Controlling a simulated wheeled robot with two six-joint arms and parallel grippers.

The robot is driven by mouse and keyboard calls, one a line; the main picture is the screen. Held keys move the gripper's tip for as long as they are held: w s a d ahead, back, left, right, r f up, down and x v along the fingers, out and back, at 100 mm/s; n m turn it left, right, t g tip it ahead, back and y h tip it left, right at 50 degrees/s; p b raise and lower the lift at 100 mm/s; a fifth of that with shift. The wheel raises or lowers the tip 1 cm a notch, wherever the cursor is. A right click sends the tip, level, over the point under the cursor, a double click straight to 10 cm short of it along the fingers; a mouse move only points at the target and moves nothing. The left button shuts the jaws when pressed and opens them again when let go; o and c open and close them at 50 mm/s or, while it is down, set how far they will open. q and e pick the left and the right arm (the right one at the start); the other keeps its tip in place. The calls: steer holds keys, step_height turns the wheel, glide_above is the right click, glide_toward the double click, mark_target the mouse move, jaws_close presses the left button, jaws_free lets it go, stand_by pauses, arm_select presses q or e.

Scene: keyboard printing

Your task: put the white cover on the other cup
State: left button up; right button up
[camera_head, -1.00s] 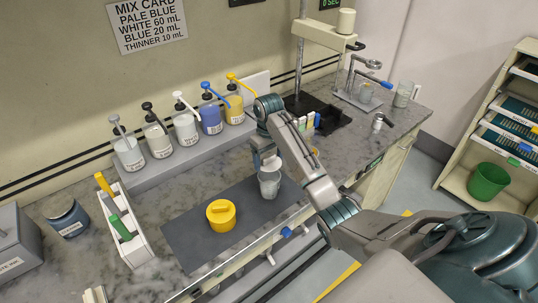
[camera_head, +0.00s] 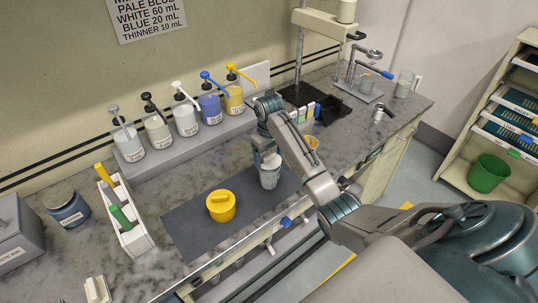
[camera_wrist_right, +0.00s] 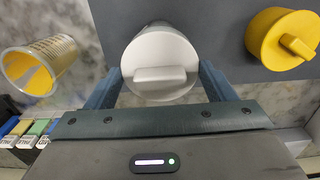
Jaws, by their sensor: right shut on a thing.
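The white cover (camera_wrist_right: 160,72), round with a bar handle, is held between the fingers of my right gripper (camera_wrist_right: 157,88). In the head view, the cover (camera_head: 271,160) is at the mouth of a grey cup (camera_head: 269,179) on the dark mat. It looks level; whether it is fully seated I cannot tell. My right gripper (camera_head: 268,155) is directly above that cup. A yellow-covered cup (camera_head: 221,208) stands to its left on the mat. A cup with a yellow inside (camera_wrist_right: 38,70) stands on the other side. My left gripper is not in view.
A row of pump bottles (camera_head: 185,119) stands on a raised shelf behind the mat (camera_head: 185,232). A white tray (camera_head: 138,240) with coloured tools is at left. A black holder (camera_head: 333,108) and a stand (camera_head: 358,88) are at back right. The mat's left side has free room.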

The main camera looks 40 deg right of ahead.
steer(key=shift+f, duration=0.65)
stand_by(1.3)
steer(key=shift+f, duration=0.45)
steer(key=o, duration=1)
steer(key=shift+r, duration=3.05)
